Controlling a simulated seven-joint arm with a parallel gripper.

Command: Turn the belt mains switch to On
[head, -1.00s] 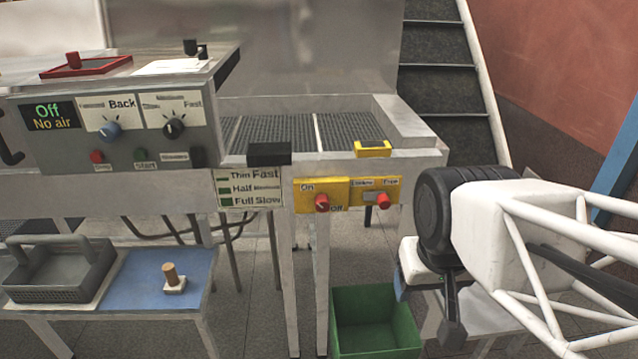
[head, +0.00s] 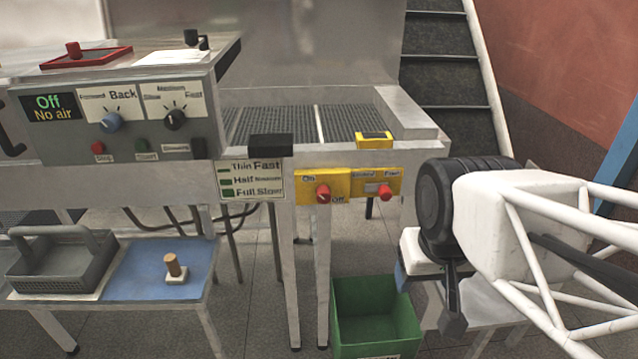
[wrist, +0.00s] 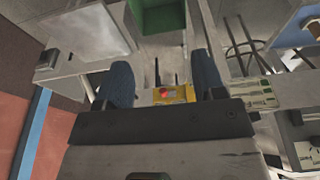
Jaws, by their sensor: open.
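The belt mains switch is a red knob (head: 323,194) on a yellow plate (head: 340,186), with "On" at its upper left and "Off" at its lower right. The knob's pointer is too small to read. A second red knob (head: 386,191) sits on the plate's right part. My gripper (head: 452,300) is open, right of the plate and apart from it, its fingers pointing down in the head view. In the wrist view the picture is upside down, and the yellow plate (wrist: 184,93) shows between the fingers with one red knob (wrist: 166,92); I cannot tell which knob.
A green bin (head: 375,320) stands on the floor below the plate. A small yellow box (head: 374,140) sits on the belt frame's edge above. A speed label panel (head: 252,185) is left of the plate. A small table with a grey basket (head: 60,265) stands at lower left.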

